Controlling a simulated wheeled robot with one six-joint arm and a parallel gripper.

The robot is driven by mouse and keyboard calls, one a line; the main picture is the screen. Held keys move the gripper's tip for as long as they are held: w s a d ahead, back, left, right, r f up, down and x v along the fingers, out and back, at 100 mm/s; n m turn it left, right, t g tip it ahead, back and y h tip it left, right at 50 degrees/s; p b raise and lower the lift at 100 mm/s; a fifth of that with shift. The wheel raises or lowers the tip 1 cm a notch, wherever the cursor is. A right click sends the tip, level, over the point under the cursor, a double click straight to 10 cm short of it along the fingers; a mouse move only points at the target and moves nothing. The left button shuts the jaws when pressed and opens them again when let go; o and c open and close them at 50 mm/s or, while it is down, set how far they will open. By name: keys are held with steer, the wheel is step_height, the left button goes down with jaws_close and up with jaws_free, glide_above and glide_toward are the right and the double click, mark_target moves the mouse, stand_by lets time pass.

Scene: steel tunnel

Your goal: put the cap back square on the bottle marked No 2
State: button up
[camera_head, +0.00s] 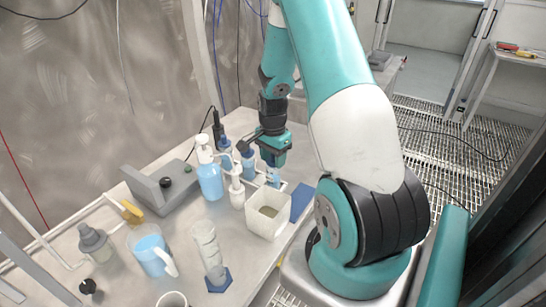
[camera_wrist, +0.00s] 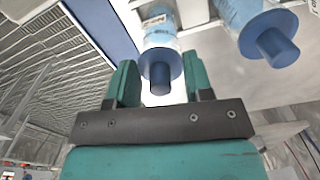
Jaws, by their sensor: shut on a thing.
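My gripper (camera_head: 273,164) points down at the back right of the bench, over a clear bottle with light-blue contents (camera_head: 273,181). In the wrist view, my gripper (camera_wrist: 161,84) is shut on a blue cap (camera_wrist: 160,72) with a round flange and a short stem. The bottle (camera_wrist: 158,38) lies in line behind this cap and bears a label too small to read. Whether the cap touches the neck or sits square, I cannot tell. A second bottle (camera_wrist: 238,12) with a similar blue cap (camera_wrist: 270,40) stands to the right in the wrist view. No number is legible.
A white open box (camera_head: 252,222) stands just in front of the gripper, beside a blue mat (camera_head: 301,203). A jug (camera_head: 150,252) and a cylinder (camera_head: 205,243) stand nearer the front.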

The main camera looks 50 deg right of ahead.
mark_target(273, 155)
stand_by(0.4)
steer(key=o, duration=1.4)
steer(key=shift+r, duration=0.1)
steer(key=shift+r+p, duration=3)
steer(key=shift+r, duration=0.45)
